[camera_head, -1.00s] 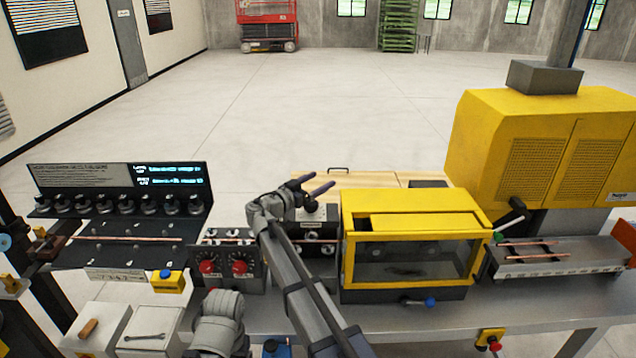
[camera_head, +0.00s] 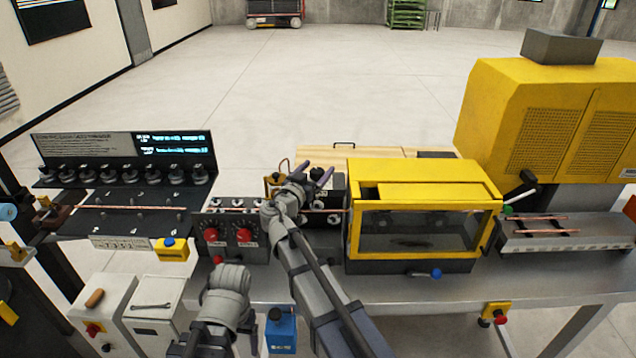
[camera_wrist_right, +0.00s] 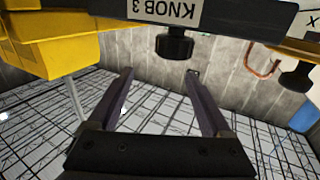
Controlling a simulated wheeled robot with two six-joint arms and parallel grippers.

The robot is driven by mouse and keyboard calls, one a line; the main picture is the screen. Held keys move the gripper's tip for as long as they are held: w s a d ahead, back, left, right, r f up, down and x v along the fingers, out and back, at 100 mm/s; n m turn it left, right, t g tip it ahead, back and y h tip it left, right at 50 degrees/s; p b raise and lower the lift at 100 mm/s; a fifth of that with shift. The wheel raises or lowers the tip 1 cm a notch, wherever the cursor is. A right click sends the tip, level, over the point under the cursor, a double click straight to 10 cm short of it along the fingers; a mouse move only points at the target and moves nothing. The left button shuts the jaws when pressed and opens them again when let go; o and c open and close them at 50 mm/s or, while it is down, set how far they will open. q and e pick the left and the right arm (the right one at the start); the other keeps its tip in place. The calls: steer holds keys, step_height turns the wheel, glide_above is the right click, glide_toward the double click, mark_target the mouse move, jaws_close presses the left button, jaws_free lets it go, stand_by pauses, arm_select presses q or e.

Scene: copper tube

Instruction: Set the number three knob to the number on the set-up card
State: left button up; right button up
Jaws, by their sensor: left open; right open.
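In the right wrist view, a dark knob (camera_wrist_right: 174,42) sits below an upside-down label reading KNOB 3 (camera_wrist_right: 163,10). My right gripper (camera_wrist_right: 159,74) is open and empty; its two fingers point toward the knob, apart from it. In the head view my right gripper (camera_head: 315,174) is left of the yellow-framed box, and the knob cannot be made out there. My left gripper (camera_head: 247,318) is low in the head view, its fingers mostly hidden by the arm. A white card-like strip (camera_head: 120,243) hangs under the left panel; its writing is too small to read.
A dark panel (camera_head: 85,146) with a lit screen and several round knobs stands at left. Two red dials (camera_head: 227,236) are left of my right arm. The yellow-framed box (camera_head: 425,169) stands right of it. A copper tube (camera_head: 110,207) lies across the left fixture.

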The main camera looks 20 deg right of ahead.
mark_target(314, 177)
steer(key=s+a+f+n+t+y+b, duration=0.1)
steer(key=f, duration=0.1)
steer(key=s+a+f+n+y+b, duration=0.1)
steer(key=s, duration=0.1)
steer(key=shift+s+a+f+t+y, duration=0.2)
steer(key=shift+a+f+t+y, duration=0.1)
steer(key=shift+a+f+t, duration=0.1)
arm_select(q)
step_height(314, 177, down, 4)
steer(key=shift+r, duration=0.15)
arm_select(e)
steer(key=shift+w+r, duration=0.1)
steer(key=shift+w+d, duration=0.25)
steer(key=shift+w, duration=0.2)
steer(key=x, duration=0.6)
steer(key=shift+w+d, duration=0.2)
steer(key=shift+w, duration=0.1)
steer(key=c, duration=1.3)
jaws_close()
